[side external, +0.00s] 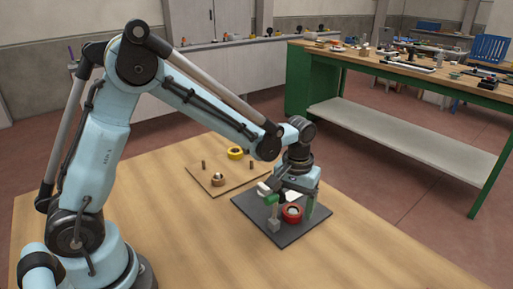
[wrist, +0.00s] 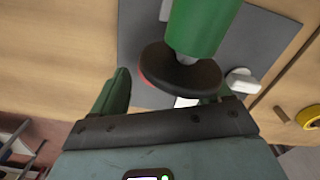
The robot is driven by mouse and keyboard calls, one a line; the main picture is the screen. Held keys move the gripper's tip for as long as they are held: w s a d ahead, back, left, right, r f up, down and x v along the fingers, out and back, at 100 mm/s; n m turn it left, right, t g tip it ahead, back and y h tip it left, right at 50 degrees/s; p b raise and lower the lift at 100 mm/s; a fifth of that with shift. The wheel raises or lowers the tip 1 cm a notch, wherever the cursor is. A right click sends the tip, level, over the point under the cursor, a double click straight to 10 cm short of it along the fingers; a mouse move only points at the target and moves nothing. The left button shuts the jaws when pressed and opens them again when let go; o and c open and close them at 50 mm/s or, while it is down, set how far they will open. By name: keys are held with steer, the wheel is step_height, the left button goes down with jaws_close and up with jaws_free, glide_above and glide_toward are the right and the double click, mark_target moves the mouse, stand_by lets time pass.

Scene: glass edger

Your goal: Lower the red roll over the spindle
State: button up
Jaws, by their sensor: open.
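The red roll (side external: 291,218) shows in the side view at the dark grey plate (side external: 250,207), with a pale centre. It looks low, but I cannot tell whether it touches the plate. My gripper (side external: 291,204) is open, just above and around the roll. In the wrist view my gripper (wrist: 172,84) has one green finger clear at the left; the other is mostly hidden. Between them is a dark disc (wrist: 185,78) with a red edge at its left, below a large green cylinder (wrist: 198,25). I cannot make out the spindle clearly, nor whether it sits inside the roll.
A wooden board (side external: 232,183) behind the plate carries short pegs, a brown roll (side external: 218,180) and a yellow roll (side external: 235,153). A small grey block (side external: 273,226) stands on the plate left of the red roll. The front of the wooden table (side external: 200,255) is clear.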

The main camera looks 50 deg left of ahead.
step_height(320, 180, up, 11)
steer(key=s+a+m+t, duration=0.4)
steer(key=s+t, duration=0.3)
steer(key=s, duration=0.5)
steer(key=shift+s+a+r+m, duration=0.15)
steer(key=shift+s+a+m, duration=0.15)
steer(key=shift+a, duration=0.2)
